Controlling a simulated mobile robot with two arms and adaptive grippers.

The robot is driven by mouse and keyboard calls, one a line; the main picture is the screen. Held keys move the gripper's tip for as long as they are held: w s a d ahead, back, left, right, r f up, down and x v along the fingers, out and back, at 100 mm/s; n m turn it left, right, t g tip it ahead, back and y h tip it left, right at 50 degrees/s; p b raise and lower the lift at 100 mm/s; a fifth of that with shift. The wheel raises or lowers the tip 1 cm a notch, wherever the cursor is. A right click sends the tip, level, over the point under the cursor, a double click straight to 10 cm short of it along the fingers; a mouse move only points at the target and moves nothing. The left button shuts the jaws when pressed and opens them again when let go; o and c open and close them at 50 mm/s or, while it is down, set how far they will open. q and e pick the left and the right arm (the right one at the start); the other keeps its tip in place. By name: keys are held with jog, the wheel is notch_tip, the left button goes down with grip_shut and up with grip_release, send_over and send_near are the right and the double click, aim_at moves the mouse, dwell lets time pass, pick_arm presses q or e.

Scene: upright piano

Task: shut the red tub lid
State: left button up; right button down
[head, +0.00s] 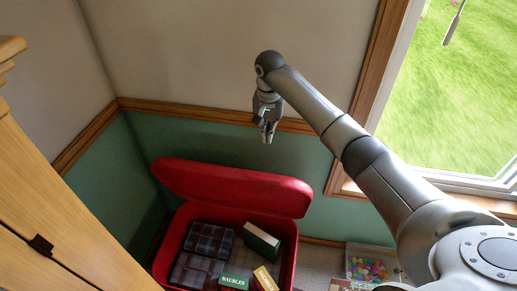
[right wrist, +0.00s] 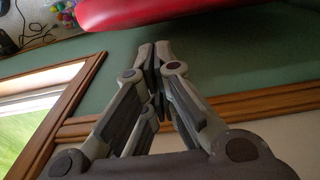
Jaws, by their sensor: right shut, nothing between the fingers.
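The red tub (head: 170,255) stands in the corner against the green wall. Its red lid (head: 235,188) is open, tilted up at the back of the tub next to the wall. My right gripper (head: 268,138) is shut and empty, in the air above and behind the lid's top edge, apart from it. In the right wrist view the shut fingers (right wrist: 155,50) point toward the red lid (right wrist: 150,14), which shows at the top edge of the picture. My left gripper is not in view.
The tub holds dark plaid boxes (head: 208,240), a green box (head: 262,241) and smaller labelled boxes (head: 233,282). A clear bin with colourful balls (head: 370,268) is at the right. A wooden cabinet (head: 50,210) stands at the left, and a window (head: 440,110) is at the right.

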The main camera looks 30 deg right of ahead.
jog(key=p, duration=0.3)
send_over(266, 174)
jog(key=f, duration=1)
jog(key=shift+w+d+f, duration=0.1)
jog(key=shift+w+d, duration=0.1)
jog(key=shift+s+a+f, duration=0.15)
jog(key=shift+s+a, duration=0.1)
jog(key=shift+s, duration=0.15)
jog(key=shift+w+f, duration=0.1)
